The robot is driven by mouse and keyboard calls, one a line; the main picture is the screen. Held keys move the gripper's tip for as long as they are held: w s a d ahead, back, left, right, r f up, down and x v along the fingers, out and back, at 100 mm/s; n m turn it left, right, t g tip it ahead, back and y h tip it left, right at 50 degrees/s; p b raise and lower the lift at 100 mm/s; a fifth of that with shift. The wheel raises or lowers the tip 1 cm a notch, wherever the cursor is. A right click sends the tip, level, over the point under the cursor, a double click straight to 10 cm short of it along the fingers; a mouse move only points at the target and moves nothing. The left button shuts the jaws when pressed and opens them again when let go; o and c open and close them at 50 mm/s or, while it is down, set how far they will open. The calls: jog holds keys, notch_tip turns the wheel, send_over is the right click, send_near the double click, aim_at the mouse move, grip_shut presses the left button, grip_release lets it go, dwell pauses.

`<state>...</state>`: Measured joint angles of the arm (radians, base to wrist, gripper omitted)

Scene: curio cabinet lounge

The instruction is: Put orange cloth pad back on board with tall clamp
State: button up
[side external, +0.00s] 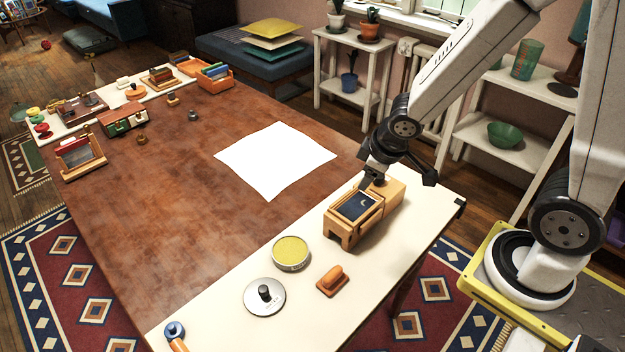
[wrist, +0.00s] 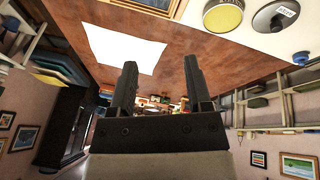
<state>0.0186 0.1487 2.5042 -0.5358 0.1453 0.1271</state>
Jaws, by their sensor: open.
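An orange block-like pad with a rounded grip (side external: 332,281) lies on the pale front strip of the table; I cannot tell if it is cloth. No board with a tall clamp can be picked out with certainty; small boards and stands crowd the far left end, among them an upright framed stand (side external: 80,157). My gripper (side external: 373,178) is by the far end of a wooden box with a dark moon picture (side external: 356,206); I cannot tell whether it touches. In the wrist view my gripper (wrist: 161,66) has its fingers apart with nothing between them.
A yellow-topped round tin (side external: 291,252) and a grey disc with a black knob (side external: 265,296) stand near the orange pad. A white sheet (side external: 275,158) lies mid-table. An orange tray (side external: 214,78) stands at the far end. Much brown tabletop is bare.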

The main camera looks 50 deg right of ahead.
jog(key=shift+s+a+r+m+g+y, duration=0.15)
jog(key=shift+s+a+r+m+g, duration=0.15)
jog(key=shift+s+m, duration=0.4)
jog(key=shift+s+a+r+m+g+y, duration=0.2)
jog(key=shift+s+a+r+m, duration=0.15)
jog(key=shift+s+m, duration=0.4)
jog(key=shift+s+a+r+m+g+y, duration=0.2)
jog(key=shift+s+a+r+m, duration=0.1)
jog(key=shift+s+m, duration=0.4)
